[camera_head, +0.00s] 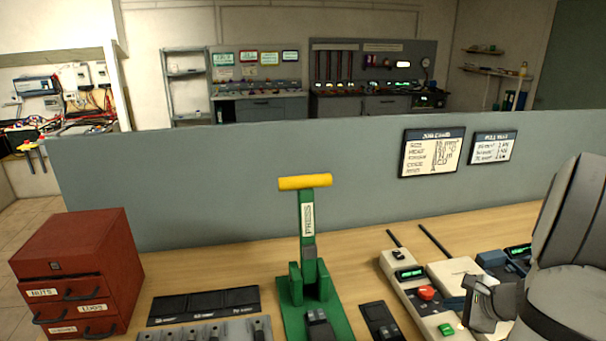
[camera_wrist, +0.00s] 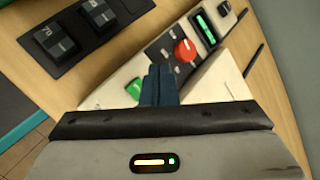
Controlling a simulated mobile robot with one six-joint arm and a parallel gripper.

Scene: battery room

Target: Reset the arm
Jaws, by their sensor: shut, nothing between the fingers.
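My arm comes in from the right side of the head view. My gripper (camera_head: 457,303) hangs above the pale machine (camera_head: 405,283) on the wooden bench. In the wrist view my gripper (camera_wrist: 157,84) shows as two blue fingers side by side, shut with nothing between them. Beyond the fingers are a red button (camera_wrist: 185,52), a green button (camera_wrist: 133,90) and a lit green display (camera_wrist: 205,28) on the machine. I cannot tell how high the fingers are above it.
A green press (camera_head: 308,240) with a yellow handle stands upright mid-bench. A red drawer cabinet (camera_head: 75,270) stands at the left. A black tray (camera_head: 204,304) and a dark two-block holder (camera_head: 381,320) lie on the bench. A grey partition (camera_head: 230,180) with two boards runs behind.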

